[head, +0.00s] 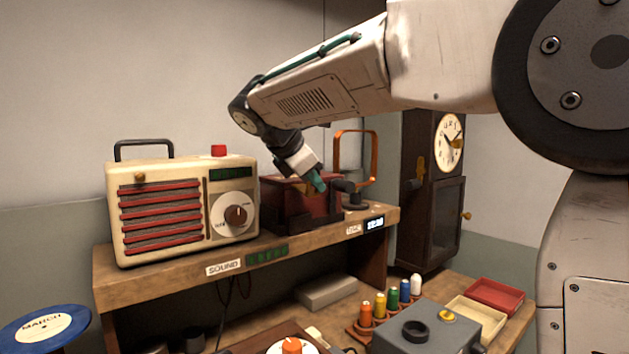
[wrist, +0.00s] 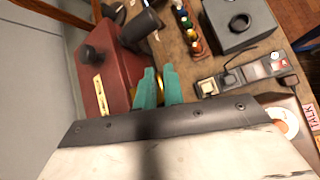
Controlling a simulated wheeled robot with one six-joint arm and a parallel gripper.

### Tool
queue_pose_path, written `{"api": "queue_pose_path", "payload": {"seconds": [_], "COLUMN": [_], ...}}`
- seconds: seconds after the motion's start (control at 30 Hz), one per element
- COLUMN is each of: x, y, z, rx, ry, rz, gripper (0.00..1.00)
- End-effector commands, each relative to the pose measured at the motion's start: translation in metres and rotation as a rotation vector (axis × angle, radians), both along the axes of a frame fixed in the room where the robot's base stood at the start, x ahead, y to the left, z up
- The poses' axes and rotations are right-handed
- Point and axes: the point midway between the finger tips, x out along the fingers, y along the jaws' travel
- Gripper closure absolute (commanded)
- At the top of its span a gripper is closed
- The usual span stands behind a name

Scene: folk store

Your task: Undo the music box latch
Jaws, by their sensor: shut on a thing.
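The music box (head: 291,217) is a dark red box on the wooden shelf, right of the radio. In the wrist view its red side (wrist: 113,62) carries a dark round knob, a pale label plate and a thick dark handle. My gripper (head: 317,181) reaches down to the box's front. Its teal fingers (wrist: 160,86) are close together at the box's edge, closed on a small brass piece, the latch (wrist: 160,90), which shows as a sliver between them. Most of the latch is hidden by the fingers, so its position cannot be told.
A cream radio (head: 180,210) stands left of the box. An orange-framed stand (head: 374,157) and a dark clock (head: 433,190) are to the right. Below are coloured spools (head: 380,305), a grey device (head: 425,330) and small trays (head: 494,296). The shelf's front edge is narrow.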

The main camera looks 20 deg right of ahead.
Motion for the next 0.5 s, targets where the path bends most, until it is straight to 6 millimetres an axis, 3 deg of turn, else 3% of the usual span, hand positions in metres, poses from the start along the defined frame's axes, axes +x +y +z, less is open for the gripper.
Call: {"api": "queue_pose_path", "payload": {"seconds": [0.03, 0.07, 0.37, 0.5], "x": [0.000, 0.000, 0.000, -0.005], "y": [0.000, 0.000, 0.001, 0.010], "z": [0.000, 0.000, 0.001, 0.011], "rx": [-0.001, -0.001, 0.000, 0.001], "ry": [-0.002, -0.002, -0.001, -0.004], "rz": [0.000, 0.000, 0.000, 0.002], "gripper": [1.00, 0.83, 0.83, 0.83]}}
